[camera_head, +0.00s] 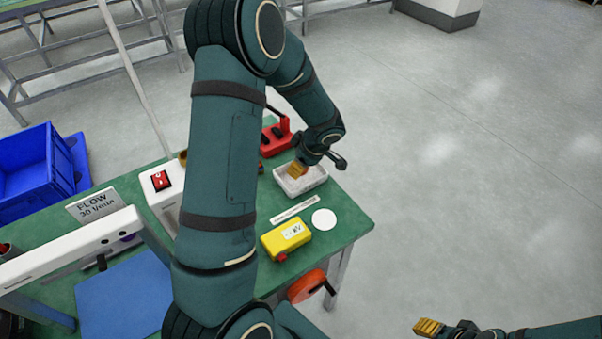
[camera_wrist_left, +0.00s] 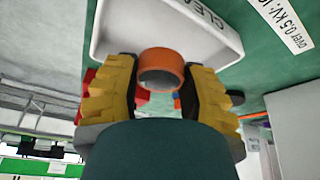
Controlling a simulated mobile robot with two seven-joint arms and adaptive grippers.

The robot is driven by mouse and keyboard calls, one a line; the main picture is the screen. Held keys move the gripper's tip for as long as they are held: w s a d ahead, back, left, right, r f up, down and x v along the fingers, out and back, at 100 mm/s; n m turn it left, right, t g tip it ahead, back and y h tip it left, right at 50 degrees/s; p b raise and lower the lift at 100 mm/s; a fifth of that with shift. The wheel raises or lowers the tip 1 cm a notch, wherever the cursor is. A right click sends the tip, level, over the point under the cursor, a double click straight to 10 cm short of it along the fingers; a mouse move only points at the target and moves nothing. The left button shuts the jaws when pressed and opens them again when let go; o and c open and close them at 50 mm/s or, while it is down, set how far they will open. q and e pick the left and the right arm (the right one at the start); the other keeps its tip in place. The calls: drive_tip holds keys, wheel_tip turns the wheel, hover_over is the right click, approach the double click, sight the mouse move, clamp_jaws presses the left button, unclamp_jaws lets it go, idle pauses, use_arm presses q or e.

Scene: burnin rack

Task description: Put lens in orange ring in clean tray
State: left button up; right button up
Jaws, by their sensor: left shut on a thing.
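The orange ring (camera_wrist_left: 161,62) is held between the two yellow fingers of my left gripper (camera_wrist_left: 160,80) in the left wrist view. The lens inside it cannot be clearly made out. The white clean tray (camera_wrist_left: 114,30), with lettering starting "CLEA" on its rim, lies behind the ring. In the head view my left gripper (camera_head: 297,169) points down over the tray (camera_head: 314,184); the ring is hidden there. My right gripper (camera_head: 429,327) is at the bottom right, away from the table; its finger gap does not show.
A white strip (camera_head: 293,209), a white disc (camera_head: 324,219) and a yellow box (camera_head: 285,240) lie in front of the tray. A red device (camera_head: 276,138) stands behind it. A blue mat (camera_head: 125,299) and a white switch box (camera_head: 160,197) are left. The table's right edge is close.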

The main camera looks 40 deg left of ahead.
sight(301, 178)
use_arm(q)
drive_tip(key=shift+f, duration=1.55)
drive_tip(key=shift+f+b, duration=0.2)
drive_tip(key=shift+b, duration=0.35)
drive_tip(key=o, duration=0.9)
drive_tip(key=shift+c, duration=0.2)
drive_tip(key=shift+r, duration=0.1)
drive_tip(key=shift+r+p, duration=0.3)
drive_tip(key=shift+p, duration=0.15)
drive_tip(key=p+v, duration=0.1)
drive_tip(key=v, duration=1)
drive_tip(key=shift+d+r, duration=0.25)
